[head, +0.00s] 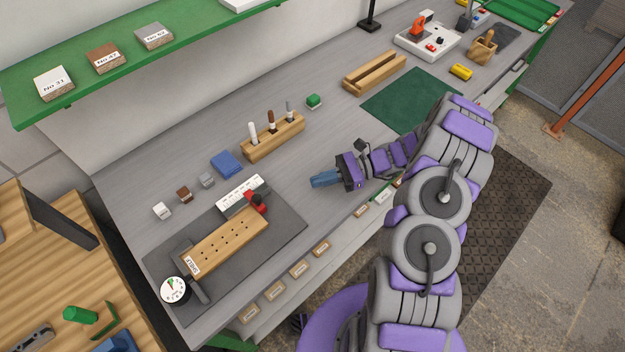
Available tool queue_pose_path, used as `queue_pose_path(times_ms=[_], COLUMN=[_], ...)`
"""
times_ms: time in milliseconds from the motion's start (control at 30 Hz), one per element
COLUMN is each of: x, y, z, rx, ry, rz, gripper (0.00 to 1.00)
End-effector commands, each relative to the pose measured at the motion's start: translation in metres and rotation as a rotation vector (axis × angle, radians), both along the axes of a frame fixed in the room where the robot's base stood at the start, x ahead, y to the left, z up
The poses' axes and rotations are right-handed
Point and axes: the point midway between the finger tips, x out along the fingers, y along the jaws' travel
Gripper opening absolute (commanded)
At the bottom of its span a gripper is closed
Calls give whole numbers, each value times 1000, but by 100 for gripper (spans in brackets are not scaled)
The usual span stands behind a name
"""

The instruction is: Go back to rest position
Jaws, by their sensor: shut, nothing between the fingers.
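My gripper (324,179) has blue fingers and is shut and empty. It is over the front part of the grey workbench (330,130), pointing left. My purple and grey arm reaches in from the lower right and bends back toward the bench. A wooden board with holes (228,244) lies on a dark mat (285,232) to the left of my gripper, apart from it. A red clamp-like part (256,201) sits at the board's far right end.
A wooden holder (275,142) with several upright tools stands behind my gripper. A blue block (227,163) and small cubes are left of it. A green mat (408,101) and wooden channel (374,72) lie behind the arm. A green shelf (190,42) overhangs the back left.

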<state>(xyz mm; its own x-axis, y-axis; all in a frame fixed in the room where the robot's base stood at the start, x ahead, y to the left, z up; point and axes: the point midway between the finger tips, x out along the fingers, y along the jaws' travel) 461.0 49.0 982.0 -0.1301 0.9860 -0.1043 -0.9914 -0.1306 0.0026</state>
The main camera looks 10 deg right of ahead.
Motion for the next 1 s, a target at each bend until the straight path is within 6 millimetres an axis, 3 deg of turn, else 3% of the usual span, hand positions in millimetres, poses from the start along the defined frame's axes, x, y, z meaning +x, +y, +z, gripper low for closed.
queue_pose_path(times_ms=[533,767,1000], x=[-3,-25,-65], y=[11,27,45], z=[7,54,101], rx=[-14,-82,-186], ry=[-16,-141,-299], rz=[21,166,355], gripper=[0,0,0])
